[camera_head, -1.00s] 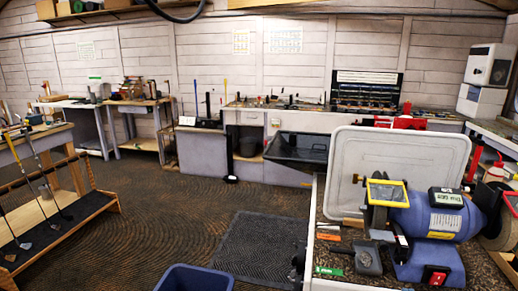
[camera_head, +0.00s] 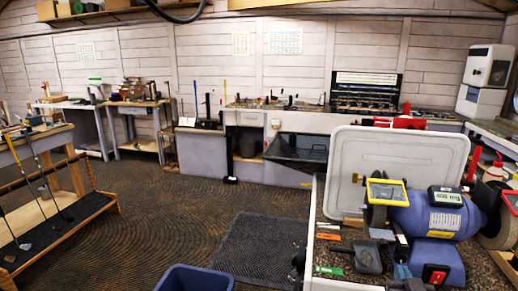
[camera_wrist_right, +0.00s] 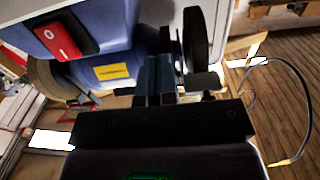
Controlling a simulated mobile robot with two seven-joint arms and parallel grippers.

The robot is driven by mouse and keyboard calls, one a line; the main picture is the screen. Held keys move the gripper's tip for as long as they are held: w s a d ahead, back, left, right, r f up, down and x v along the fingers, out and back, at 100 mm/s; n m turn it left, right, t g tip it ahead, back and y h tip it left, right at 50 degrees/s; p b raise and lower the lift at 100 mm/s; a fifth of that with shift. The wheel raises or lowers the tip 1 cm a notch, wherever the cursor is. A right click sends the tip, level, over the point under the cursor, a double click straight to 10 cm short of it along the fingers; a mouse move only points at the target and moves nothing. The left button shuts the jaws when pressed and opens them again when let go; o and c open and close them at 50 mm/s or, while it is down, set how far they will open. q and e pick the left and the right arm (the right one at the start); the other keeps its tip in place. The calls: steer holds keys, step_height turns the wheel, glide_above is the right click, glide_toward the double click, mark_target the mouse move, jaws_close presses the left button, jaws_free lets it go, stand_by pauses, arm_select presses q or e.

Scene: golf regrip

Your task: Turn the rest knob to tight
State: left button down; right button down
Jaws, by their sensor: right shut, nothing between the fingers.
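The blue bench grinder (camera_head: 437,222) stands on the bench at the right. In the right wrist view my gripper's fingers (camera_wrist_right: 157,82) are together and empty, close beside the wheel (camera_wrist_right: 196,40) and the dark rest (camera_wrist_right: 203,82). I cannot make out the rest knob or its setting clearly; the fingers may cover it. My left gripper is out of view.
The red switch (camera_head: 435,273) is close on the right. A dark hand tool (camera_head: 366,257) and small tools lie on the bench left of the grinder. A grey tray (camera_head: 396,165) stands upright behind. A blue bin (camera_head: 195,279) is on the floor.

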steer(key=shift+w+d+r, duration=0.1)
steer(key=shift+w+r, duration=0.1)
steer(key=shift+r, duration=0.15)
